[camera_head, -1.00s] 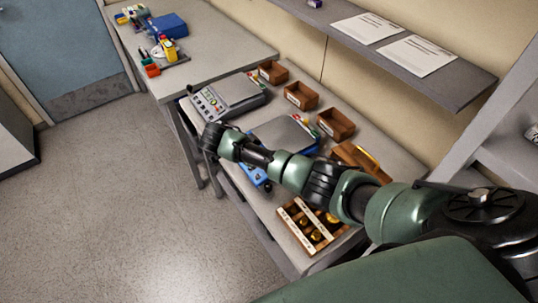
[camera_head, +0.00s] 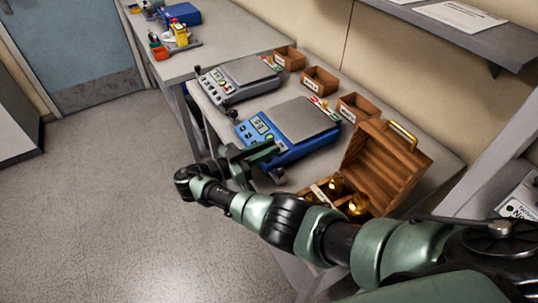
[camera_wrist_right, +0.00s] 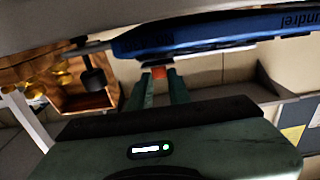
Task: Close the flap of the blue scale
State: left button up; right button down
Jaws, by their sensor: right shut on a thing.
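The blue scale (camera_head: 290,150) stands on the bench with its metal pan and a keypad with display on its front. My right gripper (camera_head: 274,150) is at the scale's front edge, close against it. In the right wrist view, the blue side of the scale (camera_wrist_right: 190,38) spans the top, above the fingers. My right gripper (camera_wrist_right: 159,80) has its two green fingers around a small red-orange piece (camera_wrist_right: 159,72) at the tips. I cannot tell whether this piece belongs to the flap. The flap itself is not clearly visible. My left gripper is not in view.
A grey scale (camera_head: 240,77) stands behind to the left. Small wooden boxes (camera_head: 320,80) line the wall side. An open wooden case (camera_head: 385,165) with brass weights (camera_head: 357,204) stands to the right, near my arm. The floor (camera_head: 110,200) at left is clear.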

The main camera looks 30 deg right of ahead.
jog(key=shift+f+h+b, duration=0.5)
jog(key=shift+h+b, duration=0.5)
jog(key=shift+b, duration=0.05)
jog(key=c, duration=1.3)
grip_release()
